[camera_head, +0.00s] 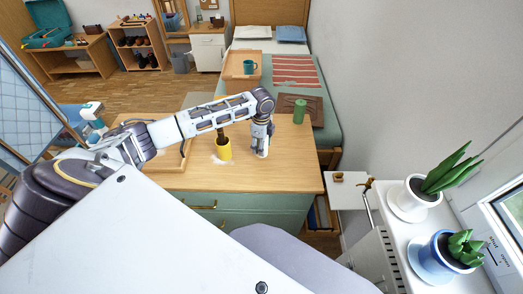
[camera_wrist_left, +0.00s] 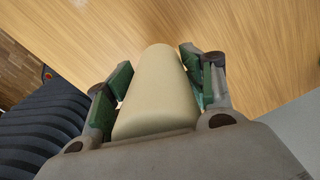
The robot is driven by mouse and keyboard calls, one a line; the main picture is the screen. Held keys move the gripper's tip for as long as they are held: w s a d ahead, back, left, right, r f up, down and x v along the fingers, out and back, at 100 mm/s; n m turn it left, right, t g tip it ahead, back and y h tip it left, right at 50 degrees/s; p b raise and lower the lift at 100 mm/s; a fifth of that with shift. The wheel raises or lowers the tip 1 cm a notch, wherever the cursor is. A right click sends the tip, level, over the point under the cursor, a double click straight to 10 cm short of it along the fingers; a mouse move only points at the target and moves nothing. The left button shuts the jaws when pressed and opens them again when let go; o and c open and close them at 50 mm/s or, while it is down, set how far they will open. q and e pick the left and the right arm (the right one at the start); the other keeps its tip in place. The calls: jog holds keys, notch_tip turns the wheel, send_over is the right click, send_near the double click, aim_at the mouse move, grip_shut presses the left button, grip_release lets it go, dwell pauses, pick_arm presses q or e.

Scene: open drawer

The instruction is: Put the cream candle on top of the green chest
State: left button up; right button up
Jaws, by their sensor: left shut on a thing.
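The cream candle (camera_wrist_left: 158,95) is a smooth pale cylinder in the left wrist view. It lies between the green pads of my left gripper (camera_wrist_left: 156,72), which is shut on it. In the head view my left gripper (camera_head: 262,146) points down over the wooden top of the green chest (camera_head: 285,170), right of its middle. The candle is mostly hidden there by the fingers. I cannot tell whether its base touches the top. My right gripper is not in view.
A wooden tray (camera_head: 160,181) lies at the left, partly under my arm. The chest top's front right is clear. Potted plants (camera_head: 412,194) line the right.

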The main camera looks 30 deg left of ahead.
pick_arm(q)
notch_tip(320, 180, down, 2)
jog(key=shift+f, duration=0.6)
jog(key=o, duration=0.9)
jog(key=shift+o, duration=1.6)
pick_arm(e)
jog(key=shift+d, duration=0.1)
